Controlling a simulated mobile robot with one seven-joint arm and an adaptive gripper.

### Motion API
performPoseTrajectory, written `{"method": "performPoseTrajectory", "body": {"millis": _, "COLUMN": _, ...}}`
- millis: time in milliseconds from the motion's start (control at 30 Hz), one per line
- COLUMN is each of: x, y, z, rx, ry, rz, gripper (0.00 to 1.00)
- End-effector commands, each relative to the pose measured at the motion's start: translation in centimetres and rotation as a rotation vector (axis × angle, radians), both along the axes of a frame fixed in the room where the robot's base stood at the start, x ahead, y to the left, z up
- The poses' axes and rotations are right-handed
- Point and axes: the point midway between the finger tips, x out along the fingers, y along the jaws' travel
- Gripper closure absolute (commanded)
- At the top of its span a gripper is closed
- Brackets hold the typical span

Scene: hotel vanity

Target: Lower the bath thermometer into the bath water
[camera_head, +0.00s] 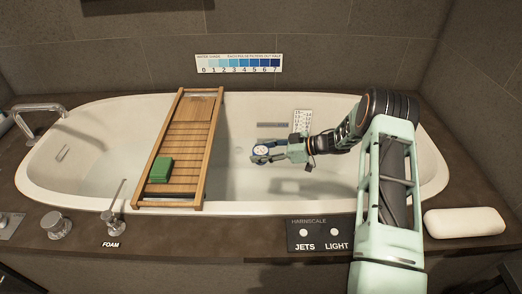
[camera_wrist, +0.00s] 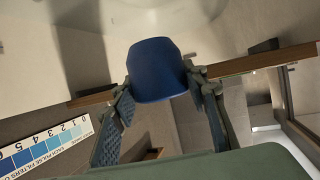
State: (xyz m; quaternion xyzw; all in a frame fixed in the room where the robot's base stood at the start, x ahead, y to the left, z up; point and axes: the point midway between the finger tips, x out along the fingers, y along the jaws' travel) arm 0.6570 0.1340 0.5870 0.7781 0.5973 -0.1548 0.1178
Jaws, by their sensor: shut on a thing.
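The bath thermometer (camera_head: 262,153) is blue with a pale round dial and is held over the middle of the white bathtub (camera_head: 95,200). My gripper (camera_head: 277,150) reaches in from the right and is shut on it. In the wrist view the thermometer (camera_wrist: 157,68) shows as a blue rounded body between the two fingers of my gripper (camera_wrist: 162,90). The bath water (camera_head: 235,180) is clear and its surface is hard to make out. I cannot tell how far the thermometer is from it. A dark shadow lies in the tub below my gripper.
A wooden bath tray (camera_head: 185,142) spans the tub left of my gripper, with a green block (camera_head: 160,170) on it. A blue scale strip (camera_head: 239,64) is on the back wall. A white bar (camera_head: 464,222) lies on the right ledge; a panel (camera_head: 320,234) sits in front.

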Motion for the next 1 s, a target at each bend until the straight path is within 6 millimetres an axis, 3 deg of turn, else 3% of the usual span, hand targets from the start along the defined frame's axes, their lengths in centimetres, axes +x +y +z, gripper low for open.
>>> {"method": "performPoseTrajectory", "body": {"millis": 33, "x": 0.0, "y": 0.0, "z": -1.1, "rx": 0.001, "ry": 0.0, "rz": 0.0, "gripper": 0.85}}
{"method": "performPoseTrajectory", "body": {"millis": 1000, "x": 0.0, "y": -0.1, "z": -12.5, "rx": -0.001, "ry": 0.0, "rz": -0.001, "gripper": 0.85}}
